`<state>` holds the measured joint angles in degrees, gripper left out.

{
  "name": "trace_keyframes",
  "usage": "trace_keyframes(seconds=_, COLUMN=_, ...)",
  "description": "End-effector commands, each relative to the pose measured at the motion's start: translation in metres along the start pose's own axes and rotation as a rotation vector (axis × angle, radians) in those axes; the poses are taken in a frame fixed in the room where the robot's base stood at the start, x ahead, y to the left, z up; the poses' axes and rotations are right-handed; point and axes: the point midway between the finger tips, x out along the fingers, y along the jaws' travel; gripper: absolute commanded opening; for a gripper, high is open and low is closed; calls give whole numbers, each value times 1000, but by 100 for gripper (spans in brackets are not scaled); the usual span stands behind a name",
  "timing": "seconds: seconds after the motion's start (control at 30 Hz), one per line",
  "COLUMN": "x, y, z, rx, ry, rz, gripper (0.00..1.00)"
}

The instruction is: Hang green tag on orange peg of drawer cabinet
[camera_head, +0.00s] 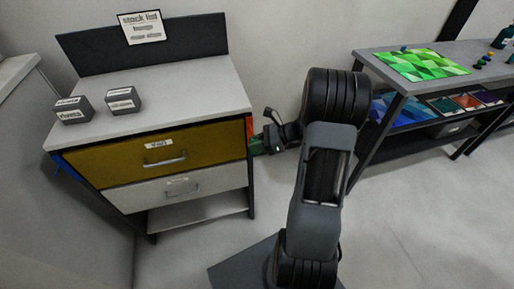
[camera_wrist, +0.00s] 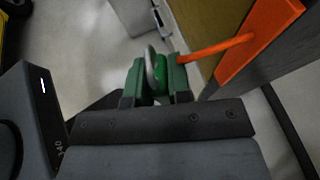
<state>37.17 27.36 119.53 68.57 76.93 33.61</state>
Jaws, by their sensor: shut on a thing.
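In the wrist view the green tag (camera_wrist: 161,72) is between the two green-tipped fingers of my gripper (camera_wrist: 157,82), which is shut on it. A grey ring (camera_wrist: 150,66) stands at the tag. The orange peg (camera_wrist: 215,48) sticks out from an orange plate (camera_wrist: 262,38) on the cabinet's side. Its tip is close by the right finger; I cannot tell whether it enters the ring. In the head view my gripper (camera_head: 270,143) is at the right side of the drawer cabinet (camera_head: 205,88), beside the orange plate (camera_head: 249,128). The tag is not clear there.
The cabinet has a mustard drawer (camera_head: 155,157) and a white drawer (camera_head: 175,188), both closed. Two grey labelled boxes (camera_head: 73,110) (camera_head: 123,100) and a sign (camera_head: 142,27) are on top. A blue part (camera_head: 64,166) is on its left side.

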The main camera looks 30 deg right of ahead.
Motion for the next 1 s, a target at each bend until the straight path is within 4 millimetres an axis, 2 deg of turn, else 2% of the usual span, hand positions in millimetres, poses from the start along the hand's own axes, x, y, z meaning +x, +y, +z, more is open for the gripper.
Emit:
trace_keyframes(seconds=0.5, x=8, y=-30, z=2, rx=-6, ry=-4, rz=-4, gripper=0)
trace_keyframes(seconds=1.0, x=13, y=-38, z=-4, rx=-3, ry=-2, rz=-3, gripper=0)
